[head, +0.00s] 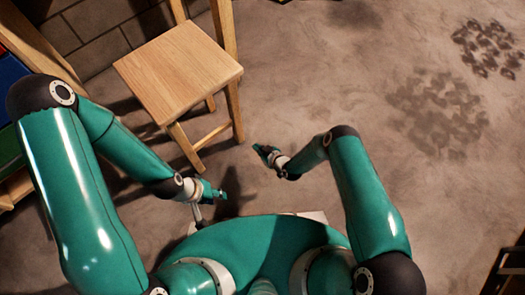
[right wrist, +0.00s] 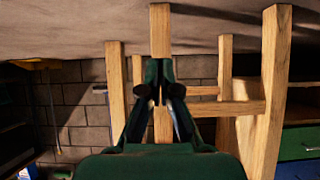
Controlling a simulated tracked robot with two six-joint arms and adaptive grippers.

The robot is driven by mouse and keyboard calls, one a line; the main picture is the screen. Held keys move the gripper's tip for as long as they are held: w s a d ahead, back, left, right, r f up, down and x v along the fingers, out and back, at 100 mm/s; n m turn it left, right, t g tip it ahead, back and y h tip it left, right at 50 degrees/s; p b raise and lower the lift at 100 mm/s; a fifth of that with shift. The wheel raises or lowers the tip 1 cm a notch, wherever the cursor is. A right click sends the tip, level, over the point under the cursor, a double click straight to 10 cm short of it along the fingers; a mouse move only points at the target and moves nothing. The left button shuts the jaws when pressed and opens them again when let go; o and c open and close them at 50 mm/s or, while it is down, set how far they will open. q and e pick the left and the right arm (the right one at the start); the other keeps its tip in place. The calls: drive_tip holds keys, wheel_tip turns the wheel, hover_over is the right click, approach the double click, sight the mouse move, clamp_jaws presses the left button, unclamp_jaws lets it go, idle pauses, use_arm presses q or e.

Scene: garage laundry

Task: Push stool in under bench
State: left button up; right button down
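The wooden stool (head: 180,72) stands upright at upper left of the head view, with a square seat, legs, a low rail and two posts rising from its far side. Its legs (right wrist: 274,60) show upside down in the right wrist view. My right gripper (head: 262,150) is low, just right of the stool's near leg, with a small visible gap. In the wrist view its fingers (right wrist: 159,75) are close together, appear shut, and overlap one leg. My left gripper (head: 222,195) is below the stool; its opening is unclear.
A wooden frame (head: 40,45) with coloured drawers (head: 12,75) stands at the left edge, beside a block wall (head: 105,35). Concrete floor (head: 330,90) right of the stool is open, with dark stains. A dark object is at lower right.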

sight(240, 131)
drive_tip(key=w+a+b, duration=0.1)
drive_tip(key=w+b, duration=0.1)
drive_tip(key=w+a+b, duration=0.1)
drive_tip(key=w+a, duration=0.1)
drive_tip(key=w+a+b, duration=0.2)
drive_tip(key=w, duration=0.1)
drive_tip(key=shift+w+a+f+b, duration=0.1)
drive_tip(key=shift+a+b, duration=0.05)
drive_tip(key=shift+b, duration=0.15)
drive_tip(key=shift+w+a+r, duration=0.15)
drive_tip(key=shift+w+r, duration=0.05)
drive_tip(key=shift+r, duration=0.05)
drive_tip(key=shift+w, duration=0.1)
